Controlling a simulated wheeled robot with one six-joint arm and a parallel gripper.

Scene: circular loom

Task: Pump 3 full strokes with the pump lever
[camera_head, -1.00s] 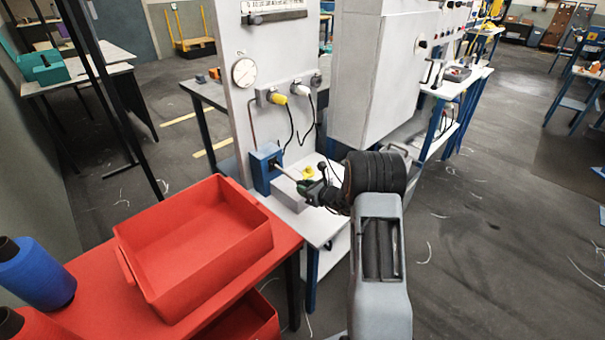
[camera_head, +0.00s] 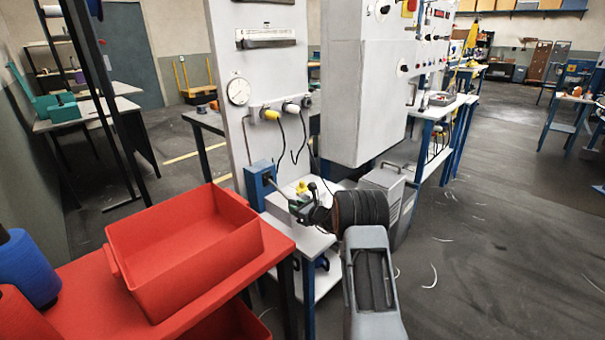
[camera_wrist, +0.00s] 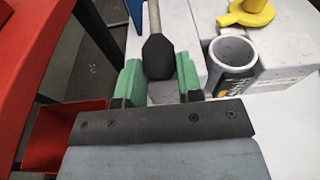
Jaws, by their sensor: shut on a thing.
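The pump is a blue box (camera_head: 261,185) on a light bench, left of centre in the head view. Its lever (camera_head: 280,190) is a thin metal rod slanting down to the right towards my gripper (camera_head: 302,207). In the wrist view the lever's black handle end (camera_wrist: 157,57) lies between the green fingers of my gripper (camera_wrist: 159,82). The fingers are shut on this handle, with its faces partly hidden by them. The rod runs up out of the top of the wrist view. A round dial gauge (camera_head: 238,92) is on the panel above the pump; its reading is too small to tell.
A grey cup (camera_wrist: 232,67) and a yellow part (camera_wrist: 247,12) are close right of the fingers. A red bin (camera_head: 185,245) stands on a red table (camera_head: 85,276) at left. A large grey cabinet (camera_head: 362,105) overhangs behind the arm. Floor at right is open.

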